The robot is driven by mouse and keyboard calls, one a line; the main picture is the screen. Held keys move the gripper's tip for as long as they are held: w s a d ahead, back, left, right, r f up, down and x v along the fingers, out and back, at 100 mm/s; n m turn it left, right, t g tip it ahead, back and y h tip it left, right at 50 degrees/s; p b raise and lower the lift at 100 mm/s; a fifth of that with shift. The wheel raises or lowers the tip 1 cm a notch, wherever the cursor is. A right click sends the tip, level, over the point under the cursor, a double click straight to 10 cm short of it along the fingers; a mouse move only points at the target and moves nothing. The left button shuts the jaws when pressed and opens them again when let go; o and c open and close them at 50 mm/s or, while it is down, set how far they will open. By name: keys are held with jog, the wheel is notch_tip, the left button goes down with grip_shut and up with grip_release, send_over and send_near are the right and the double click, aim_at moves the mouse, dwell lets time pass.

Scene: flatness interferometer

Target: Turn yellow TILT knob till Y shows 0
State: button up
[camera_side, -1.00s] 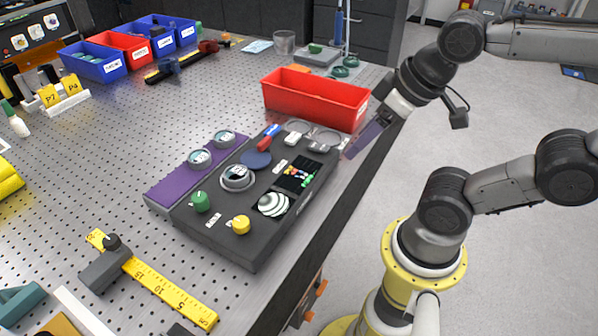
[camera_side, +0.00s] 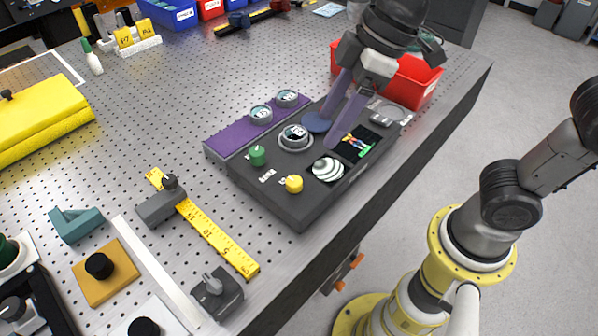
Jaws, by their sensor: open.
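The yellow knob (camera_side: 293,184) stands on the front end of the dark interferometer box (camera_side: 290,212), with a small label beside it that is too small to read. A green knob (camera_side: 257,155) stands to its upper left. A round display of black and white rings (camera_side: 328,169) is just right of the yellow knob. A small screen with coloured marks (camera_side: 357,143) lies farther back on the box; I cannot read a Y value. My gripper (camera_side: 330,138) is open and empty, its two purple fingers pointing down over the back half of the box, apart from the yellow knob.
A purple strip with two round gauges (camera_side: 273,104) runs along the box's left side. A red bin (camera_side: 418,82) stands behind my gripper. A yellow ruler (camera_side: 218,238) and a grey clamp lie at front left. The table edge is close on the right.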

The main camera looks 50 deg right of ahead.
aim_at(295, 181)
jog(key=x, duration=1.3)
jog(key=shift+f, duration=0.25)
jog(key=shift+c, duration=0.4)
grip_shut()
